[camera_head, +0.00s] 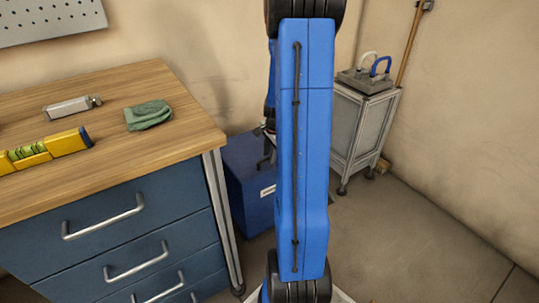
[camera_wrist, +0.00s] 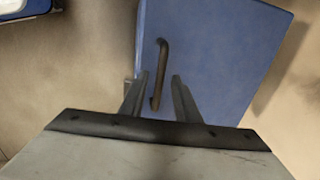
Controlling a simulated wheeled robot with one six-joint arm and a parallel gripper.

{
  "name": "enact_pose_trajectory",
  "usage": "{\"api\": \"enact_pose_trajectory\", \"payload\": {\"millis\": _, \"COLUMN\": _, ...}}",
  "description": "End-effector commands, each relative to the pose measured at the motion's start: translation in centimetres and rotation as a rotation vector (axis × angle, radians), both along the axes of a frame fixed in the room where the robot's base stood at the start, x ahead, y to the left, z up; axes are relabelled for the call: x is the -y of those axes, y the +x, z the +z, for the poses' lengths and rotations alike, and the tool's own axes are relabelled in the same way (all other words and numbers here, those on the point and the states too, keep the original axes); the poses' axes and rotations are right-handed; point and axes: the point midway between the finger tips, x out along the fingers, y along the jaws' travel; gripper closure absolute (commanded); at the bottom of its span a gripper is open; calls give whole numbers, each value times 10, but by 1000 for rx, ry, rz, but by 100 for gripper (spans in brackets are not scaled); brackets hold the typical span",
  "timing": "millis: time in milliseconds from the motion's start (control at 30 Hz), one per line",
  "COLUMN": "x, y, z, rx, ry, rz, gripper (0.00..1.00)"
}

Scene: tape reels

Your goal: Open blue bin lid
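The blue bin (camera_head: 250,190) stands on the floor between the workbench and a small metal cabinet, partly hidden behind my blue arm in the head view. In the wrist view its blue lid (camera_wrist: 225,55) lies flat and looks closed, with a dark bar handle (camera_wrist: 161,70) near its left side. My gripper (camera_wrist: 156,82) is over the lid, its two fingers apart on either side of the handle's lower part. Whether the fingers touch the handle or how far above it they are, I cannot tell. In the head view, my arm mostly hides the gripper.
The wooden workbench (camera_head: 190,113) with blue drawers stands left of the bin, holding a yellow level (camera_head: 66,143), a green cloth (camera_head: 148,115) and a grey metal tool (camera_head: 70,107). The metal cabinet (camera_head: 360,125) stands right of the bin. Floor at the right is clear.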

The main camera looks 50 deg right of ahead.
Motion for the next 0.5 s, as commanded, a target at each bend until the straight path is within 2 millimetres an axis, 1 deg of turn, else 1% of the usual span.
{"api": "enact_pose_trajectory", "payload": {"millis": 200, "x": 0, "y": 0, "z": 0, "rx": 0, "ry": 0, "rz": 0, "gripper": 70}}
{"api": "enact_pose_trajectory", "payload": {"millis": 233, "x": 0, "y": 0, "z": 0, "rx": 0, "ry": 0, "rz": 0, "gripper": 73}}
{"api": "enact_pose_trajectory", "payload": {"millis": 333, "x": 0, "y": 0, "z": 0, "rx": 0, "ry": 0, "rz": 0, "gripper": 97}}
{"api": "enact_pose_trajectory", "payload": {"millis": 367, "x": 0, "y": 0, "z": 0, "rx": 0, "ry": 0, "rz": 0, "gripper": 100}}
{"api": "enact_pose_trajectory", "payload": {"millis": 500, "x": 0, "y": 0, "z": 0, "rx": 0, "ry": 0, "rz": 0, "gripper": 100}}
